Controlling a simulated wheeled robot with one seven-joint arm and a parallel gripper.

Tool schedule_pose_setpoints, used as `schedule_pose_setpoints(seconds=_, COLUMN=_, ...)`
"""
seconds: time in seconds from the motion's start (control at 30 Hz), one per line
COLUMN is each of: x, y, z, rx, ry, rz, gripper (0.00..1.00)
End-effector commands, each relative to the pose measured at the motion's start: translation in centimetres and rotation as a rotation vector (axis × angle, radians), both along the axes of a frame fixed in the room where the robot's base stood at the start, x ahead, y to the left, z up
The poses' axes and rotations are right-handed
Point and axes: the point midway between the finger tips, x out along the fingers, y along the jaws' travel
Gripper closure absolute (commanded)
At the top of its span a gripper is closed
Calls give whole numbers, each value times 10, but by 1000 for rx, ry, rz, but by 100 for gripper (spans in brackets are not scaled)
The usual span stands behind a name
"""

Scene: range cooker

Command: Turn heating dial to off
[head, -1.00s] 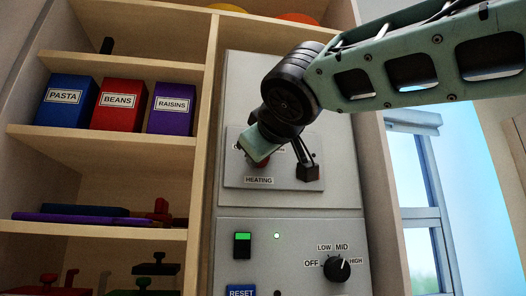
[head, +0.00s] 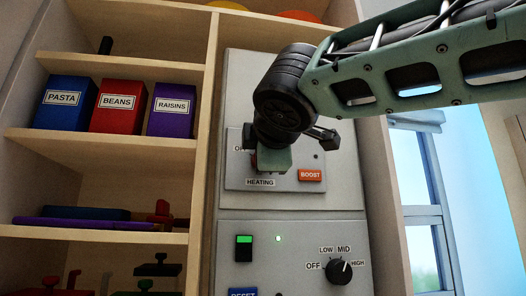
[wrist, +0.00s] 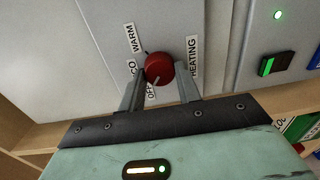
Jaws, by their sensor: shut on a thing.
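The red heating dial (wrist: 160,66) sits between the two fingers of my gripper (wrist: 160,82) in the wrist view. My gripper is shut on it. The HEATING label (wrist: 193,57) lies on the other side. In the head view my gripper (head: 270,160) hides most of the dial, above the HEATING label.
An orange BOOST button (head: 310,175) is right of my gripper. Below are a green-lit switch (head: 243,248), a lit green lamp (head: 278,239) and a black dial (head: 338,272) pointing to HIGH. Shelves with PASTA, BEANS and RAISINS boxes (head: 117,106) stand to the left.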

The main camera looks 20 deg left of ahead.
Motion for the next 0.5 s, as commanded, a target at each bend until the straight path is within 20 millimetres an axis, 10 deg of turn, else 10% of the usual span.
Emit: schedule_pose_setpoints(seconds=0.5, x=-1, y=1, z=-2, rx=-149, ry=-89, rz=2, gripper=90)
